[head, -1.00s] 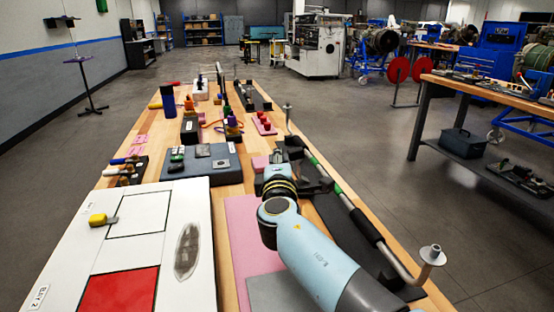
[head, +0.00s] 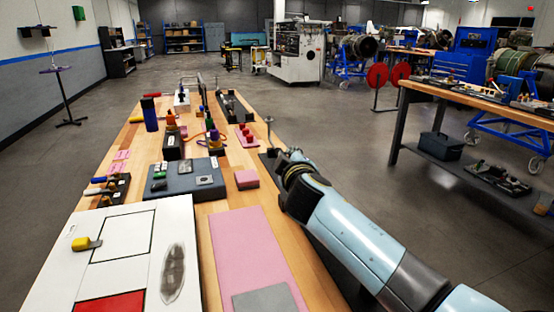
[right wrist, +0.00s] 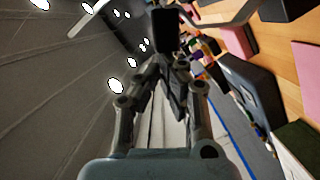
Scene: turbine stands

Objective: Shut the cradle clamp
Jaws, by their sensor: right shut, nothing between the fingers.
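My right gripper (right wrist: 176,72) is shut and empty in the right wrist view. A dark flat block (right wrist: 165,30) shows just beyond its fingertips; it may be part of the cradle clamp, and I cannot tell whether they touch. A grey bent pipe (right wrist: 236,20) passes near the top right there. In the head view my right arm covers most of the cradle and the pipe. The pipe's far flanged end (head: 269,122) stands up beyond my wrist. Whether the clamp is open or shut is hidden. My left gripper is not in view.
The wooden bench (head: 215,245) holds a pink mat (head: 245,245), a pink block (head: 247,179), a blue-grey tray (head: 160,187) and a white board (head: 130,270) to the left. Several small parts stand farther back. Open floor lies right of the bench.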

